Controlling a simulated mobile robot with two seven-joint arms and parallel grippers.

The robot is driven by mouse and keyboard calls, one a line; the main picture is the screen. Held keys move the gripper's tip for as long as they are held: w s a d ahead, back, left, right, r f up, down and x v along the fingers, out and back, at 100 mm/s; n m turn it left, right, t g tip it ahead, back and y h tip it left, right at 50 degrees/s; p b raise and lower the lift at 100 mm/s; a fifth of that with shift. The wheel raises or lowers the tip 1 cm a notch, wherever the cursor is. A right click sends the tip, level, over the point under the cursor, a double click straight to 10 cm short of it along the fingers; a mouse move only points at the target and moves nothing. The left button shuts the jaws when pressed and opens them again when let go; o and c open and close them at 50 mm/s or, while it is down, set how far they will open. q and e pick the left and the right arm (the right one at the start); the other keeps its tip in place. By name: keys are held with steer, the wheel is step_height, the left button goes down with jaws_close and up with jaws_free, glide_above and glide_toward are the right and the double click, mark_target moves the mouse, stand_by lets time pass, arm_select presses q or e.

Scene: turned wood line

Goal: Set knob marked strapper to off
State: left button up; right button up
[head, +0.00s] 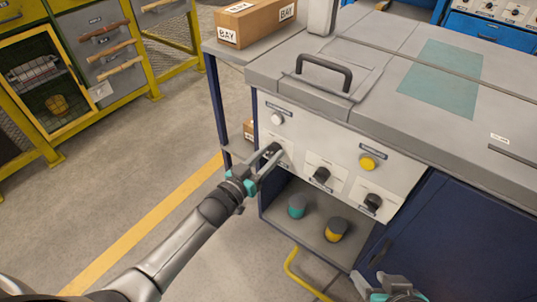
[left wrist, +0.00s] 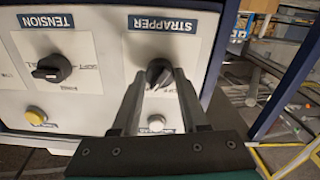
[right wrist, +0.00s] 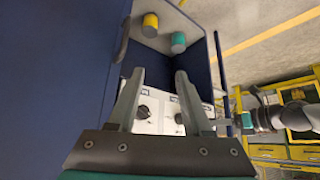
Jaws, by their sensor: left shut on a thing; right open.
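The strapper knob (left wrist: 158,73) is black and sits on a white plate under the label STRAPPER (left wrist: 160,24) in the left wrist view. My left gripper (left wrist: 158,84) is shut on this knob, with a finger on each side. In the head view, the strapper knob (head: 271,150) is at the left of the cabinet front, partly hidden by my left gripper (head: 272,158). Part of the plate's lettering is covered by the fingers. My right gripper (right wrist: 160,85) is open and empty, low before the cabinet; it shows at the bottom of the head view (head: 390,285).
The tension knob (left wrist: 52,68) is beside the strapper plate. Two other black knobs (head: 321,174) (head: 373,202), a white button (head: 278,118) and a yellow button (head: 368,162) are on the panel. A shelf below holds teal (head: 297,206) and yellow (head: 336,229) cylinders.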

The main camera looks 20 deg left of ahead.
arm_select(q)
jaws_close()
